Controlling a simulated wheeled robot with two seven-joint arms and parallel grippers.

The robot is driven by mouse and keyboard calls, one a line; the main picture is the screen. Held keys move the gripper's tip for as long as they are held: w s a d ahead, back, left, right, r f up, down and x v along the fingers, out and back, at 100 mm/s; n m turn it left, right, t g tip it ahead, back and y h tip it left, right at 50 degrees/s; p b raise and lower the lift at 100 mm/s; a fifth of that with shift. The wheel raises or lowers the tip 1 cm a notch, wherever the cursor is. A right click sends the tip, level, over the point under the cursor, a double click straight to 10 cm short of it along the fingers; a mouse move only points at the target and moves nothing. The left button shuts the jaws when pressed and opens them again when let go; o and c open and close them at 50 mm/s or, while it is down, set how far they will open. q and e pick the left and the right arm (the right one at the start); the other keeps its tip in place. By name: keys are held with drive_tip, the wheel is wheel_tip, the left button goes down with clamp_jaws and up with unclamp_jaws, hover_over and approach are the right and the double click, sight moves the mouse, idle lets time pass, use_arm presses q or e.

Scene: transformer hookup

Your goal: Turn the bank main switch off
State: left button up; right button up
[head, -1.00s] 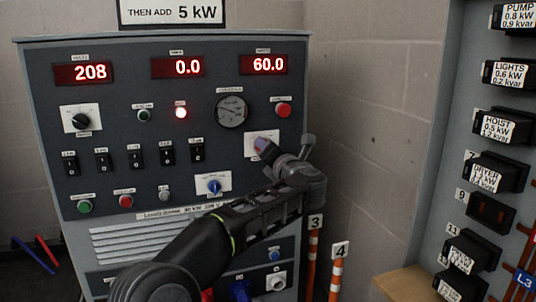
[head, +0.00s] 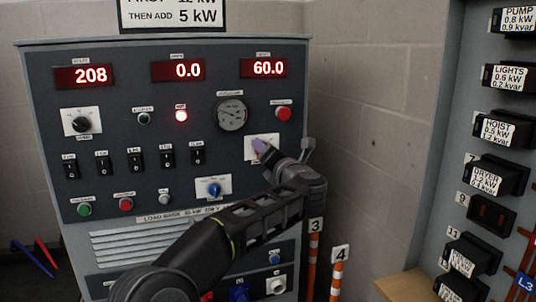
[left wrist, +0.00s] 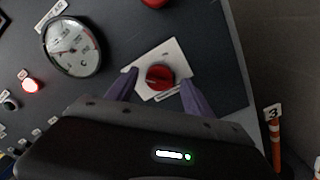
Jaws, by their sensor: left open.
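The load bank panel (head: 75,145) is a dark grey cabinet front with red displays reading 208, 0.0 and 60.0. A red rotary knob (left wrist: 160,77) on a white plate (left wrist: 172,55) shows in the left wrist view; I take it to be the bank main switch. In the head view its plate (head: 251,152) is mostly behind my gripper and the knob is hidden. My left gripper (left wrist: 156,85) is open, its purple fingers on either side of the knob. I cannot tell whether they touch it. My right gripper is not in view.
A round gauge (head: 231,115) and a red button (head: 283,113) sit above the plate. A red lamp (head: 181,116) is lit. A blue knob (head: 214,188) is below. Orange-banded poles (head: 313,250) stand at the right, near the breaker panel (head: 455,130).

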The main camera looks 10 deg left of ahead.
use_arm(q)
drive_tip(key=v, duration=0.7)
drive_tip(key=shift+s+d, duration=0.2)
drive_tip(key=shift+s, duration=0.1)
